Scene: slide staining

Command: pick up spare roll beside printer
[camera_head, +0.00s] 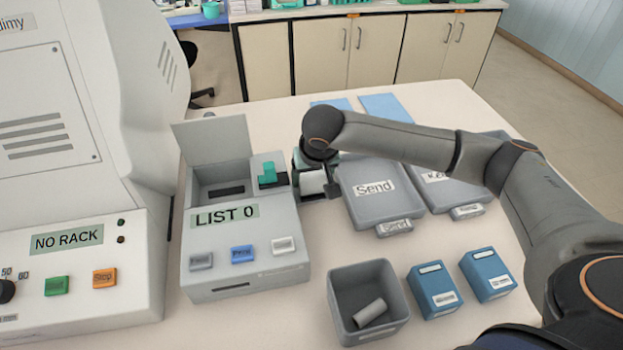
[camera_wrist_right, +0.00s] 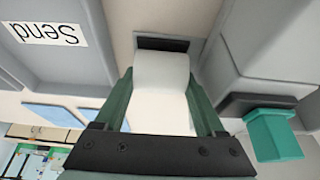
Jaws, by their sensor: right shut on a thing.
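The printer (camera_head: 235,265), a grey box marked "LIST 0" with its lid open, stands left of the middle in the head view. The white spare roll (camera_head: 312,181) is just right of it, partly covered by my right gripper (camera_head: 318,190). My right gripper is shut on the roll. In the right wrist view the roll (camera_wrist_right: 162,100) sits between the two green fingers of the gripper (camera_wrist_right: 162,85). I cannot tell whether the roll touches the table. My left gripper is not in view.
A grey "Send" tray (camera_head: 368,205) lies close right of the gripper, with another tray (camera_head: 440,180) beyond. A grey bin (camera_head: 345,275) in front holds a pale cylinder (camera_head: 370,312). Two blue boxes (camera_head: 433,290) (camera_head: 486,275) stand beside it. A large machine (camera_head: 75,210) is at left.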

